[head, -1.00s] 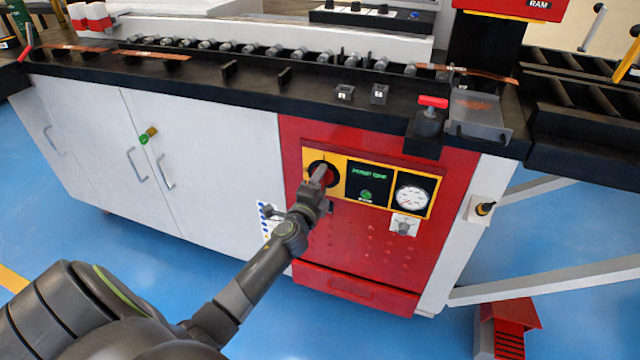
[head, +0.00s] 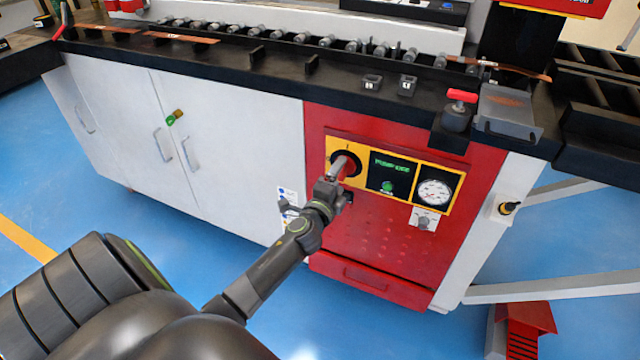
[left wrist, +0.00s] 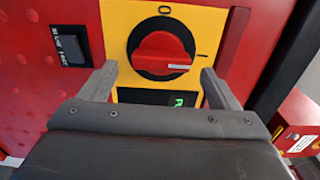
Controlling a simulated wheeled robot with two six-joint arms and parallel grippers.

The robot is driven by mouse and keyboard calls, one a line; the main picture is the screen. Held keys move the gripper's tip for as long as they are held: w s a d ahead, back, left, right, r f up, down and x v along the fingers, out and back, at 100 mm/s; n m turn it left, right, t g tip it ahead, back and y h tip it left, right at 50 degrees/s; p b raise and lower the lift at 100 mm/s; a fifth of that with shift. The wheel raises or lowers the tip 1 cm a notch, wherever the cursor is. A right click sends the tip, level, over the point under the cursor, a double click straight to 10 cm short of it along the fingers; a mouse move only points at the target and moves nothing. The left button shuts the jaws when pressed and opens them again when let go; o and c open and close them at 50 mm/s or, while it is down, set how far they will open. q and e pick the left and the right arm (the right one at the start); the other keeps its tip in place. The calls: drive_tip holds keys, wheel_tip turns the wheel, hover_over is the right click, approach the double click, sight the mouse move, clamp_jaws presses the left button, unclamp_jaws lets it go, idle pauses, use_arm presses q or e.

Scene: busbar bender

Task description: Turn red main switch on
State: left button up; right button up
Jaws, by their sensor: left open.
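The red main switch (head: 351,168) is on a yellow-framed panel on the red front of the machine. In the left wrist view it is a round red knob (left wrist: 162,48) in a black ring on a yellow plate. A short pale mark shows on the knob's lower right. An "O" is printed above the ring and a short line at its right. My left gripper (head: 341,170) is in front of the switch and partly covers it in the head view. In the wrist view its open fingers (left wrist: 160,86) stand on either side below the knob; no contact is visible.
A display with green text (head: 390,170) and a gauge (head: 434,192) sit right of the switch. A small grey knob (head: 424,221) is below the gauge. The black machine bench (head: 230,58) overhangs above. White cabinet doors (head: 220,140) are at left, with open blue floor in front.

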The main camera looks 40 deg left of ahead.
use_arm(q)
drive_tip(key=v, duration=1.4)
drive_tip(key=shift+s+d, duration=0.2)
drive_tip(key=shift+s, duration=0.15)
use_arm(e)
drive_tip(key=shift+w, duration=0.25)
drive_tip(key=shift+s+f, duration=0.1)
drive_tip(key=shift+s, duration=0.1)
